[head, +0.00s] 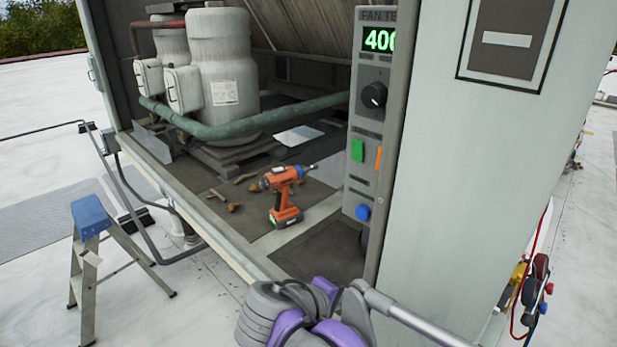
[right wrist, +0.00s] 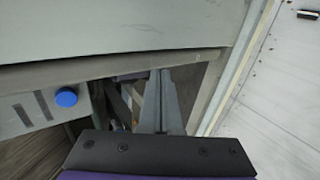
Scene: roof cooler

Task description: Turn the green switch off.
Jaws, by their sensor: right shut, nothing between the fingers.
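The green switch (head: 358,150) is on the narrow grey control panel (head: 367,120) in the cooler's opening, left of an orange switch (head: 378,157). Its on or off position is too small to tell. My right gripper (right wrist: 160,100) is shut and empty in the right wrist view, with the panel's lower end and blue button (right wrist: 66,97) to its left. The green switch is out of that view. In the head view, my grey and purple right arm is at the bottom, below the panel; its fingertips cannot be made out. My left gripper is not in view.
Above the switches are a black knob (head: 374,95) and a green lit display (head: 379,40). An orange drill (head: 284,195) stands on the cooler floor left of the panel. The wide grey cabinet wall (head: 470,170) is to the right. A stepladder (head: 95,250) stands outside at left.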

